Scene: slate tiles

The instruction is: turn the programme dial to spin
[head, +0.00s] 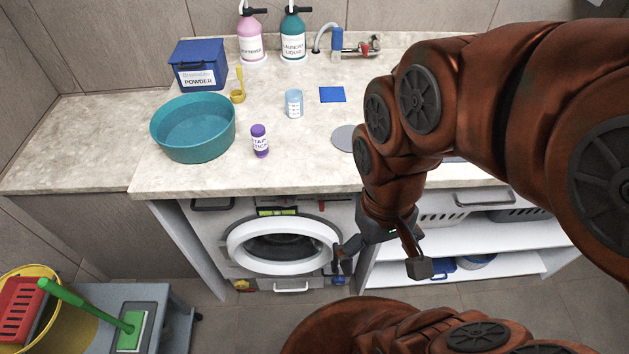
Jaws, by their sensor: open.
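The white washing machine (217,226) stands under the counter, seen from above at a steep angle. Its round door (236,250) looks closed, with a white ring around dark glass. A green-yellow strip (277,212) and a small red part (322,205) show on its upper front. I cannot make out the programme dial or its markings; the counter edge and my arm may cover part of the panel. My gripper (381,266) is open and empty, fingers pointing down, in front of the machine's right side. Its left finger overlaps the machine's right edge in the picture; contact cannot be told.
On the counter (290,175) are a teal basin (193,135), a blue powder box (198,68), a purple-capped bottle (260,142), a cup (293,104) and two pump bottles. White shelves (460,272) stand right. A cart (165,305) with a green-handled brush is front left.

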